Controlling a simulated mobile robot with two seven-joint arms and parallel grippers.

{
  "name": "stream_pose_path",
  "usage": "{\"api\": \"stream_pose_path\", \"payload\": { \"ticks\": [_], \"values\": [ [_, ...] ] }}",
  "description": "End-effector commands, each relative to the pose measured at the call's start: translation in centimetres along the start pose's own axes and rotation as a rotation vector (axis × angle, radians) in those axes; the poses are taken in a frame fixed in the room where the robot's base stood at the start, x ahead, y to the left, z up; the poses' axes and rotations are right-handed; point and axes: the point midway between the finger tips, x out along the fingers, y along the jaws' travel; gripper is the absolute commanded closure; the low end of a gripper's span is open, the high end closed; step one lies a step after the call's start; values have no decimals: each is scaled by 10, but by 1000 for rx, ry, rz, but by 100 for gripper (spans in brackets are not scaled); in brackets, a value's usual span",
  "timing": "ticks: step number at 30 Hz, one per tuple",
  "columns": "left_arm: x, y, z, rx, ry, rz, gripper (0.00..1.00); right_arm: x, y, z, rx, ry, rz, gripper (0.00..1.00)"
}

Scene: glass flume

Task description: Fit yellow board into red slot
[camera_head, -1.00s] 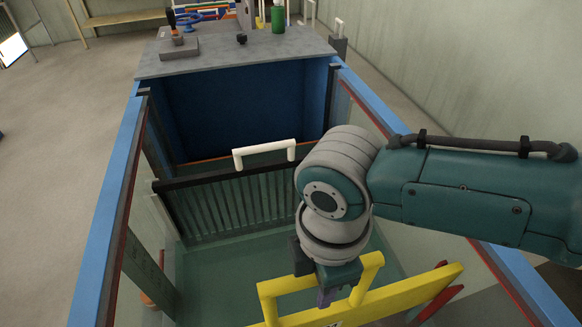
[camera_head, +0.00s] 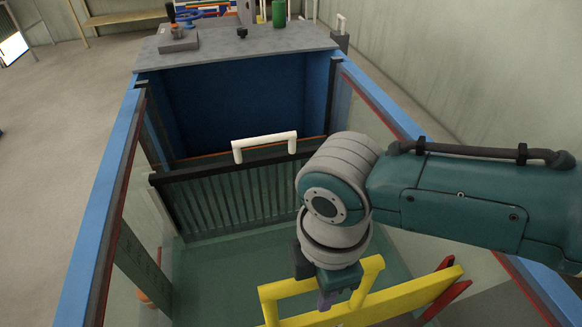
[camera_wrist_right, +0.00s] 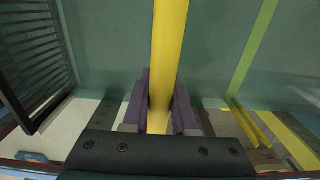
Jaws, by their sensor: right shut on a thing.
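The yellow board (camera_head: 400,300) has a yellow handle (camera_head: 285,287) on its top edge and spans the glass flume near the bottom of the head view. My right gripper (camera_head: 328,297) is shut on this handle from above; in the wrist view the handle bar (camera_wrist_right: 160,85) runs between the purple fingers. The red slot (camera_head: 450,293) shows as slanted red strips on the right glass wall, at the board's right end. I cannot tell whether the board's edge is inside it. My left gripper is not in view.
A dark ribbed gate (camera_head: 235,200) with a white handle (camera_head: 265,143) stands across the flume farther back. Blue rails (camera_head: 100,200) edge both glass walls. A grey top (camera_head: 235,52) at the far end holds tools and a green bottle (camera_head: 279,14).

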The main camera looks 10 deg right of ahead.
Motion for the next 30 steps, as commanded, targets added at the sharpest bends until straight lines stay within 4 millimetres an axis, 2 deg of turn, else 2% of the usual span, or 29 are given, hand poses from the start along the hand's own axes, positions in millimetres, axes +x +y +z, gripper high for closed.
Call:
{"api": "stream_pose_path", "payload": {
  "ticks": [8, 30],
  "values": [
    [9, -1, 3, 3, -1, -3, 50, 9, 1, -1, 0, 3, 3, 100],
    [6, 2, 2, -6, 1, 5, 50, 8, 1, -1, 1, 2, 3, 100]
  ]
}}
